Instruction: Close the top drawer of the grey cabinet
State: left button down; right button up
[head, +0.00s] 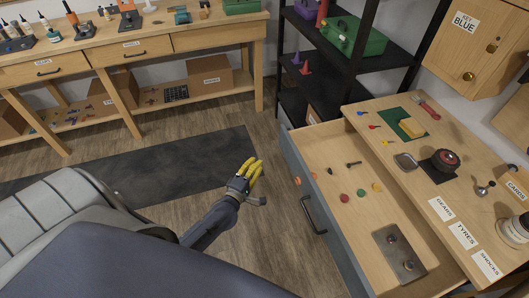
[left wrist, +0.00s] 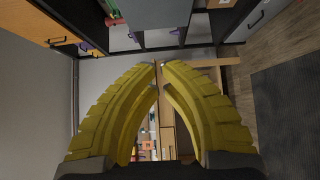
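The grey cabinet (head: 473,193) with a wooden top stands at the right in the head view. Its top drawer (head: 340,180) is pulled far out to the left, with a grey front and a black bar handle (head: 313,214). My left gripper (head: 254,162) has yellow fingers and hangs over the floor to the left of the drawer front, apart from the handle. In the left wrist view its fingers (left wrist: 160,64) arch together with tips almost meeting and nothing held between them. My right gripper is not in view.
The drawer holds several small coloured parts and a grey metal plate (head: 399,255). A red-and-black round part (head: 445,160) and a green mat (head: 398,124) lie on the cabinet top. A black shelf (head: 400,50) stands behind. Floor lies open around a dark mat (head: 200,170).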

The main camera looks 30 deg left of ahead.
pick_arm(q)
jog(key=shift+w+d, duration=0.35)
jog(key=shift+w, duration=1.7)
jog(key=shift+w+d, duration=0.4)
jog(key=shift+w, duration=1.65)
jog(key=shift+w+d, duration=0.35)
jog(key=shift+w, duration=1.7)
